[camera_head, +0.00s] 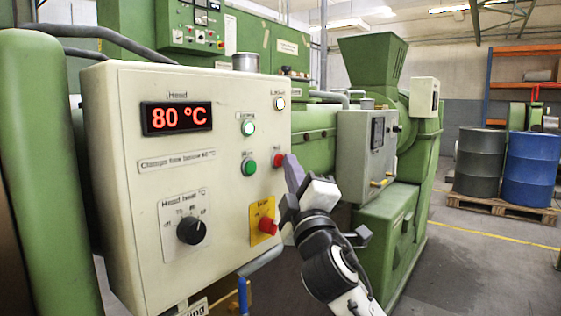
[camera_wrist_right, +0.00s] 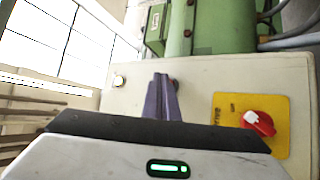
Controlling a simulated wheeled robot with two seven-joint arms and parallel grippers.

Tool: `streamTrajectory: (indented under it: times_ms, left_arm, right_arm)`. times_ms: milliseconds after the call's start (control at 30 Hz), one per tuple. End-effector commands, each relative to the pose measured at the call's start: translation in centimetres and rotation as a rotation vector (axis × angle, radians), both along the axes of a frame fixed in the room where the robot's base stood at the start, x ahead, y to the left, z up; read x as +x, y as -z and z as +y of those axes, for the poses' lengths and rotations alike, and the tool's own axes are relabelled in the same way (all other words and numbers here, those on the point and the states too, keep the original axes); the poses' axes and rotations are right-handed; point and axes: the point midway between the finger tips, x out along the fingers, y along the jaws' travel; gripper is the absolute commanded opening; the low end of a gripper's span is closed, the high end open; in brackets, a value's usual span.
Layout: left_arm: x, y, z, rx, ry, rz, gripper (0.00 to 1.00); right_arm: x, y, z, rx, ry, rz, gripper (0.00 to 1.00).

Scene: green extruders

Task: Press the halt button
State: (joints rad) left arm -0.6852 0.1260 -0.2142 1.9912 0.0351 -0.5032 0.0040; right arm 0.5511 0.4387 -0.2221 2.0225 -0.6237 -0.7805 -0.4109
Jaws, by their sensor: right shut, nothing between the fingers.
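The cream control panel (camera_head: 150,245) stands at left with a small red button (camera_head: 279,160) near its right edge, beside a green button (camera_head: 249,167). I cannot read the small labels, so which one is marked halt is unclear. A larger red knob (camera_head: 268,226) sits on a yellow plate (camera_head: 256,212) lower down; it also shows in the right wrist view (camera_wrist_right: 259,122). My right gripper (camera_head: 292,172) is shut and empty, its fingertips just right of the small red button. In the right wrist view the fingers (camera_wrist_right: 162,97) partly hide that button (camera_wrist_right: 174,86). Contact cannot be told. My left gripper is out of view.
A green extruder (camera_head: 385,215) stands behind my right arm. Drums (camera_head: 480,160) stand on a pallet at far right.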

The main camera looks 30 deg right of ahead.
Motion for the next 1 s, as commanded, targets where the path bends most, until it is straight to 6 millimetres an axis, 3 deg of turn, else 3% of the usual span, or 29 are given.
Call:
streamTrajectory:
  times_ms: [700, 1000]
  left_arm:
    - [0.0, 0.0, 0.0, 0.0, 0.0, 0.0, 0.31]
    - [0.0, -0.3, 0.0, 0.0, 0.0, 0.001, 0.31]
  right_arm:
    - [0.5, 0.0, 0.3, 0.0, -0.001, 0.0, 0.0]
    - [-0.5, 0.0, -0.1, 0.0, -0.001, 0.001, 0.0]
